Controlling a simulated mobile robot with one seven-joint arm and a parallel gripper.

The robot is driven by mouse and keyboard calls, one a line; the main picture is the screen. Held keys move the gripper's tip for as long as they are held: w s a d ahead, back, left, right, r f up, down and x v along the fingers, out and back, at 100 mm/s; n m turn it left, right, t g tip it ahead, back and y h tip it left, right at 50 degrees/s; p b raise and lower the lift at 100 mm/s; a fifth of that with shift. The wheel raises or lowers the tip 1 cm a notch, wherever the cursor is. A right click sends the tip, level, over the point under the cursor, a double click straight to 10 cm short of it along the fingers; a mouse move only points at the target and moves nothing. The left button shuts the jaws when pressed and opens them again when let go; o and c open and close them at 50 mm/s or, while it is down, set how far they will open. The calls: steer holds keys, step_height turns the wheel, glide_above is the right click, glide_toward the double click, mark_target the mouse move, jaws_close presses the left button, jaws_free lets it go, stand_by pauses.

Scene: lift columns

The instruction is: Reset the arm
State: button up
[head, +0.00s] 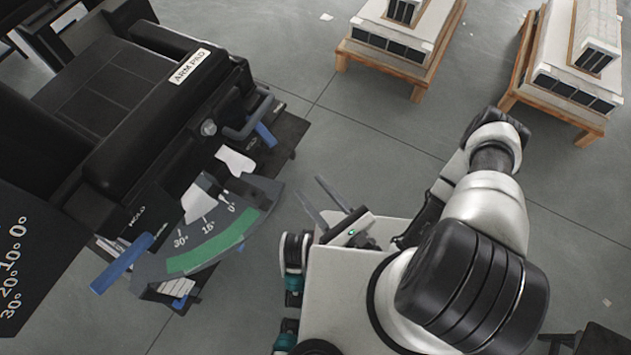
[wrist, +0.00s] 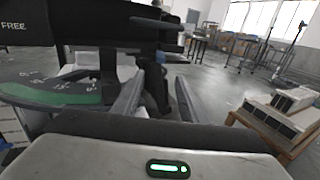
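My gripper (head: 322,203) is in the middle of the head view, above my white base, with its two fingers apart and nothing between them. My arm is folded at the right of the head view. The black machine with the "ARM PAD" label (head: 190,66) stands left of my gripper, apart from it. Its angle scale (head: 212,232), marked 0°, 15° and 30° with a green band, faces my gripper. The scale also shows in the wrist view (wrist: 60,92).
Blue handles (head: 122,263) and (head: 265,135) stick out from the machine. Grey floor (head: 330,120) is clear between the machine and the pallets. Tables and a window lie far off in the wrist view.

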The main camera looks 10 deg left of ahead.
step_height(320, 180, up, 18)
steer(key=w+n+g+y, duration=0.2)
steer(key=n+g+y, duration=0.4)
steer(key=n+g, duration=0.9)
steer(key=s+d+r+n+t+h, duration=0.1)
steer(key=d+r+n+t+h, duration=0.6)
steer(key=d+r+n+h, duration=0.85)
step_height(320, 180, up, 22)
steer(key=d+m+h+p, duration=0.3)
steer(key=p, duration=1.2)
steer(key=shift+t, duration=0.4)
steer(key=shift+f+m, duration=0.1)
steer(key=shift+m, duration=0.15)
